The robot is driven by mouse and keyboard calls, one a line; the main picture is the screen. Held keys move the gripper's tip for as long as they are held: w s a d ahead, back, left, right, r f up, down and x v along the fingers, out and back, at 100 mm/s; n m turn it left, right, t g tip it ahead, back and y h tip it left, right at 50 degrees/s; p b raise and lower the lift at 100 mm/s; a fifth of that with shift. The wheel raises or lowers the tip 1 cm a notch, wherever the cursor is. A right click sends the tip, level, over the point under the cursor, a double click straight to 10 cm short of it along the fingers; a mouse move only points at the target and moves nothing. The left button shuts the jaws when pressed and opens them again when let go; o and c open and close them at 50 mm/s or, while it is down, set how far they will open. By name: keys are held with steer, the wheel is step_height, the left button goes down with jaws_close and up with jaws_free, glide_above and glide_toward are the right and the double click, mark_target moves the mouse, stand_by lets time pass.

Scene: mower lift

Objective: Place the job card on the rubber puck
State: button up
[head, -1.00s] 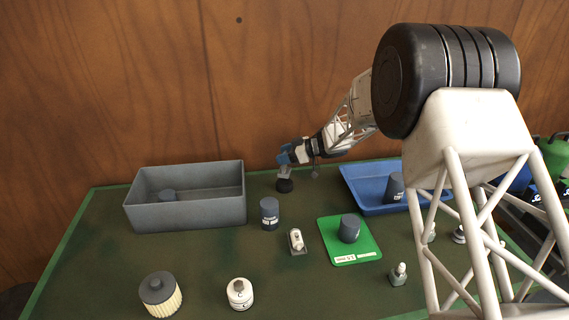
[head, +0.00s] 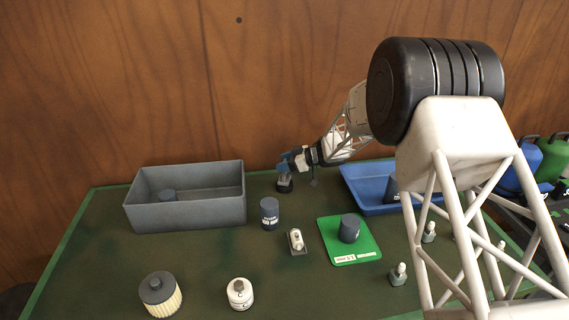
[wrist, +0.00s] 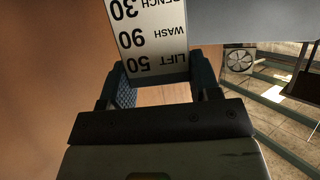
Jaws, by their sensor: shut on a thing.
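My gripper (head: 285,166) is at the back of the bench, right of the grey bin. In the wrist view its fingers (wrist: 162,85) are shut on the job card (wrist: 152,38), a white card with printed lines "LIFT 50", "WASH 90" and a partly cut-off one ending in 30. The rubber puck (head: 285,187) is a small black disc on the bench, just below the gripper. A greyish piece shows between gripper and puck in the head view; I cannot tell if it is the card or whether it touches the puck.
A grey bin (head: 184,213) stands left, a blue tray (head: 362,198) right. A dark cylinder (head: 269,213) stands in front of the puck. A green mat (head: 331,237) holds another cylinder (head: 349,228). A small white-topped part (head: 296,240), a filter (head: 160,295) and a white canister (head: 240,293) stand nearer.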

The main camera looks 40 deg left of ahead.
steer(key=o, duration=1.1)
steer(key=shift+o, duration=0.2)
steer(key=shift+r, duration=0.15)
steer(key=v, duration=1.2)
